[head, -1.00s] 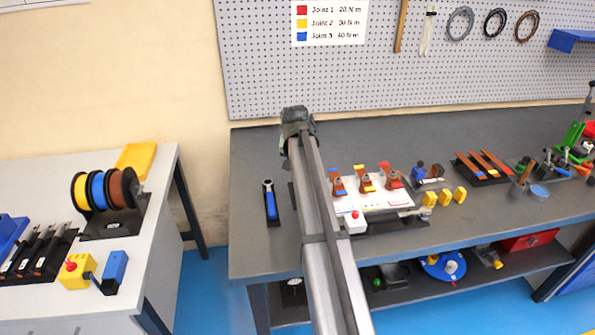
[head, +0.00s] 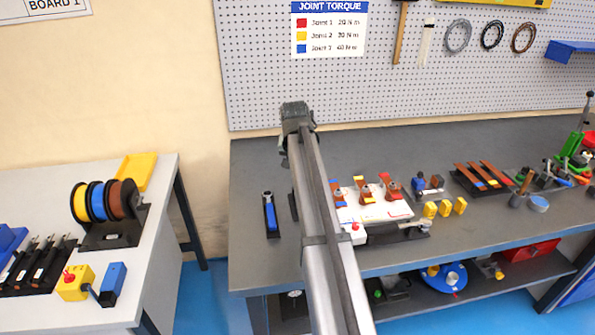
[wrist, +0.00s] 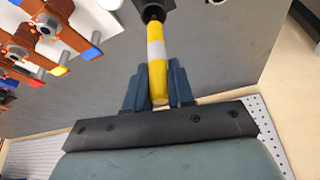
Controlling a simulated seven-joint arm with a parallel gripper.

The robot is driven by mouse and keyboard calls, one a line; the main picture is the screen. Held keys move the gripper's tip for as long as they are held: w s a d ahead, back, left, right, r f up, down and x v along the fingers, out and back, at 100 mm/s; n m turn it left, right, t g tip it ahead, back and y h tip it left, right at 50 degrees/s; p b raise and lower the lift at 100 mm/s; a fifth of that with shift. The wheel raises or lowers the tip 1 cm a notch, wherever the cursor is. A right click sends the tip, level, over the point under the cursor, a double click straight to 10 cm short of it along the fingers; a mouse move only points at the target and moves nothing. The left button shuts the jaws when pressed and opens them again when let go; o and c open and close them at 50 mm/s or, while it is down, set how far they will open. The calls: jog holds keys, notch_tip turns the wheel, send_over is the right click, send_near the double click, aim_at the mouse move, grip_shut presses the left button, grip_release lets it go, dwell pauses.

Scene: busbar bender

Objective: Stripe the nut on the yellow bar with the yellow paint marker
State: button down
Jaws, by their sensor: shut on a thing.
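My gripper (wrist: 157,86) is shut on the yellow paint marker (wrist: 154,66), a yellow stick with a white band and a dark upper end. In the wrist view the marker stands apart from the bars, to their right. The yellow bar is the middle of three copper bars; its yellow end (wrist: 60,71) and its nut (wrist: 18,52) show at the left. In the head view the yellow bar (head: 365,190) sits on a white board between the other two bars. My arm hides the gripper and marker there.
A blue-handled tool (head: 269,213) lies left of my arm. The dark bench (head: 262,165) is bare at its back left.

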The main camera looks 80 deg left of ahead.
notch_tip(320, 180, up, 5)
jog(key=shift+w, duration=0.1)
jog(key=w+d+r+m, duration=0.2)
jog(key=w+d, duration=0.1)
jog(key=w, duration=1.1)
jog(key=w+d+r+m, duration=0.1)
jog(key=w+d, duration=0.2)
jog(key=w, duration=1.1)
jog(key=s+n+g, duration=0.1)
jog(key=s, duration=0.1)
jog(key=s+n+g, duration=0.1)
jog(key=g, duration=0.1)
jog(key=shift+s+d+r, duration=0.2)
jog(key=shift+s, duration=0.2)
jog(key=shift+f, duration=2.7)
jog(key=shift+f, duration=0.3)
jog(key=shift+s, duration=0.7)
dwell(0.3)
